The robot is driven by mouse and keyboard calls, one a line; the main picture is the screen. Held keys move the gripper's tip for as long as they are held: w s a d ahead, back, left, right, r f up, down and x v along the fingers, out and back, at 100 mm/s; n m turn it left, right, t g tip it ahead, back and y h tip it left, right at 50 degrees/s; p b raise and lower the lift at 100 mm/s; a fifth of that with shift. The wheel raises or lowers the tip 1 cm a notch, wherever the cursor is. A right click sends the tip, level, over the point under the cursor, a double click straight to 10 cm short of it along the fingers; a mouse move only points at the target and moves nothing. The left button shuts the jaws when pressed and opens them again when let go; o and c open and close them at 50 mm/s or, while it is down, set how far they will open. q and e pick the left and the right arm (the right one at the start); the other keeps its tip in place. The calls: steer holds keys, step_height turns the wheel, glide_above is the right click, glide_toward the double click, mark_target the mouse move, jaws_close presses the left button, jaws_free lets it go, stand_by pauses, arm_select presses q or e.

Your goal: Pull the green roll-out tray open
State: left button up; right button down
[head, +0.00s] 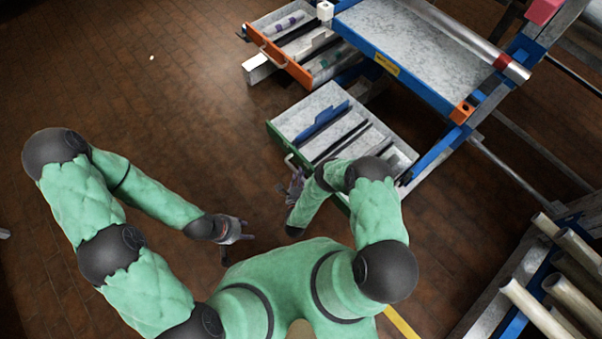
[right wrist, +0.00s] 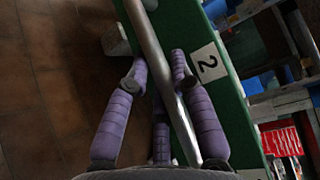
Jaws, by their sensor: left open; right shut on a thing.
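The green roll-out tray (head: 278,140) stands out from under the bench in the head view, with its grey compartments showing. Its green front panel (right wrist: 232,105) fills the middle of the right wrist view and has a white label with a 2. My right gripper (head: 293,186) is at the tray's front and is shut on its metal handle (right wrist: 148,38). In the right wrist view its purple fingers (right wrist: 157,72) lie on both sides of the bar. My right arm covers part of the front. My left gripper (head: 237,231) is open and empty, left of the tray and apart from it.
An orange-fronted drawer (head: 277,58) is open beyond the tray. The blue-edged bench top (head: 400,45) stands above and behind. Pale tubes (head: 535,308) lie in a rack at lower right. The brown floor on the left is clear.

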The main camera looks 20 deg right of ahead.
steer(key=shift+s+a, duration=0.1)
steer(key=shift+a, duration=0.05)
steer(key=c, duration=1.3)
jaws_free()
steer(key=v, duration=1.2)
